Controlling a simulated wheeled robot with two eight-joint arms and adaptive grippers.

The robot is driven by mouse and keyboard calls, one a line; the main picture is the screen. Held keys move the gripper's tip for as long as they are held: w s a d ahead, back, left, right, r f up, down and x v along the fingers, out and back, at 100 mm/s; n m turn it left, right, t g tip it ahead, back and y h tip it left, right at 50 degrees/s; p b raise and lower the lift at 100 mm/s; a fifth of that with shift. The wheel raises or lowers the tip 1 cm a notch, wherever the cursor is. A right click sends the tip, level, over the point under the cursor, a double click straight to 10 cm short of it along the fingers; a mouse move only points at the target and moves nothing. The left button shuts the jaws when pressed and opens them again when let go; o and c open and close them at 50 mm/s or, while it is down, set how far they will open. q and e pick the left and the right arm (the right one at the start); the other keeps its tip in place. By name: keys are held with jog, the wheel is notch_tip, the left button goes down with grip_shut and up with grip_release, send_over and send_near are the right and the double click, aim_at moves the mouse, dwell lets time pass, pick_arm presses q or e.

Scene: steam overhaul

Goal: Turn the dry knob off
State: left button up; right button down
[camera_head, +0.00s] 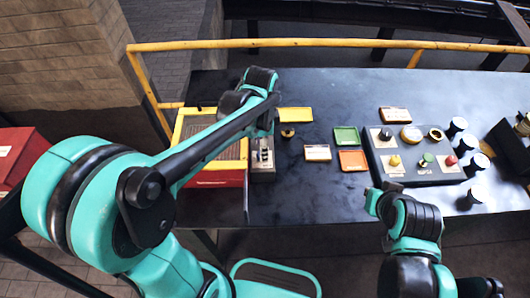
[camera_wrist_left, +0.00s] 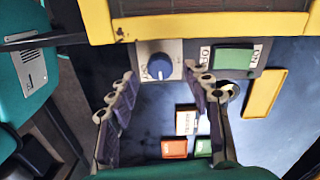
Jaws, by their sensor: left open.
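A dark blue round knob (camera_wrist_left: 160,66) sits on a grey panel (camera_wrist_left: 178,47) along the yellow-edged box in the left wrist view. Small lettering beside it is hard to read. On the same panel is a green rocker switch (camera_wrist_left: 235,59) with OFF and ON labels. My left gripper (camera_wrist_left: 165,108) is open and empty; its two fingers stand either side of the knob's line, short of it and apart from it. In the head view the grey panel (camera_head: 262,172) shows beside the box, with my left arm over its far end.
The box has a yellow frame (camera_head: 206,166). Orange (camera_head: 353,161) and green (camera_head: 346,136) trays and a white card (camera_head: 317,153) lie to its right. A control board (camera_head: 410,172) with coloured buttons and several dark jars stand farther right. A yellow rail (camera_head: 330,43) runs behind.

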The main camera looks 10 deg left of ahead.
pick_arm(q)
jog(key=shift+f+b, duration=0.35)
jog(key=shift+f, duration=1.05)
grip_shut()
